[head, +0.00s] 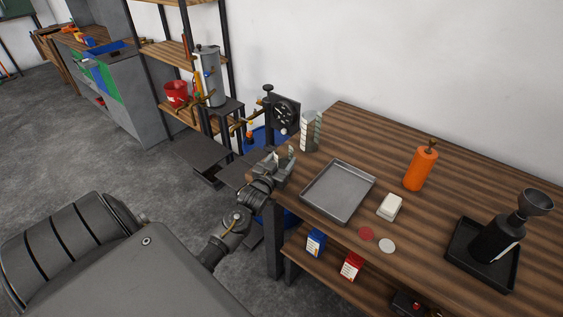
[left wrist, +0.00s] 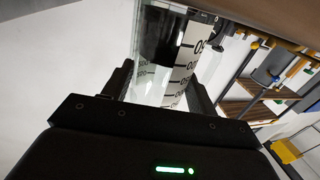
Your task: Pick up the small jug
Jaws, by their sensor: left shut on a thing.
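The small jug (head: 311,131) is clear with dark scale marks and shows at the back left corner of the wooden table in the head view. My left gripper (head: 284,156) is at its left, by the table's left edge. In the left wrist view the jug (left wrist: 166,60) stands between the two fingers of my left gripper (left wrist: 163,92), which is shut on it. Its lower part is hidden by the gripper body there. I cannot tell whether the jug touches the table. My right gripper is not in view.
The wooden table (head: 390,160) also carries a grey tray (head: 338,190), a white block (head: 390,206), an orange bottle (head: 420,168) and a black bottle with a funnel (head: 497,238). A dark gauge stand (head: 283,115) is behind my gripper. Shelves (head: 165,52) stand at the back left.

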